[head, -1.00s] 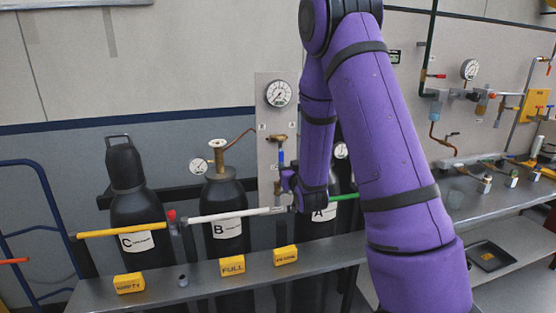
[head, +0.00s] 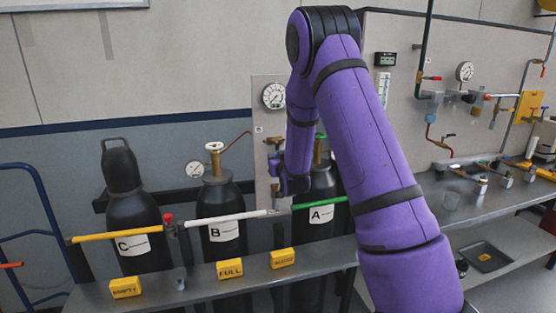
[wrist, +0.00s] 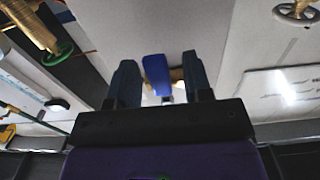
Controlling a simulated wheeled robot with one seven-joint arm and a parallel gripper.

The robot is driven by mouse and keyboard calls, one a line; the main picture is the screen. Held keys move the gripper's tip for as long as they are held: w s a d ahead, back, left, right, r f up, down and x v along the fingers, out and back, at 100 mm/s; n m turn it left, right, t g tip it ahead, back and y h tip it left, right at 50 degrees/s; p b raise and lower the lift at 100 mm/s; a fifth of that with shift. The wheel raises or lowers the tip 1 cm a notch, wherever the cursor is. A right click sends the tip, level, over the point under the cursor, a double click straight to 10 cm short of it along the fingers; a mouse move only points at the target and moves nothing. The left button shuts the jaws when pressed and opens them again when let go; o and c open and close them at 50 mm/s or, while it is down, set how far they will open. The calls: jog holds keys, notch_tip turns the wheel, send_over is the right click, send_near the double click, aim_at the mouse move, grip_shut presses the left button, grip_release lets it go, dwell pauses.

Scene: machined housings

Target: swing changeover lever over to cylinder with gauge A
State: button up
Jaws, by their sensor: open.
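The blue changeover lever (wrist: 157,75) shows in the wrist view between the two fingers of my open gripper (wrist: 161,82), with brass behind it. I cannot tell whether a finger touches it. In the head view my gripper (head: 285,182) is in front of the upright panel (head: 262,125) and hides the lever; a bit of brass fitting (head: 274,141) shows above. Cylinder A (head: 321,180) stands to the right of the gripper, partly behind my arm, which hides its gauge. Cylinder B (head: 221,199), with a small gauge (head: 195,169), stands to the left.
Cylinder C (head: 130,190) stands further left. Yellow, white and green bars (head: 320,203) cross in front of the cylinders. A grey bench (head: 200,285) carries yellow blocks (head: 230,269). A large gauge (head: 274,96) tops the panel. A green handwheel (wrist: 58,53) shows in the wrist view.

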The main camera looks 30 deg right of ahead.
grip_shut()
jog(key=shift+s+d+r+n, duration=0.1)
jog(key=shift+d+n, duration=0.3)
jog(key=shift+n, duration=0.65)
jog(key=shift+s+d+r+n, duration=0.15)
jog(key=shift+d+n, duration=0.3)
jog(key=shift+n, duration=0.55)
jog(key=shift+s+d+r+n, duration=0.1)
jog(key=shift+d+n, duration=0.3)
jog(key=shift+n, duration=0.65)
grip_release()
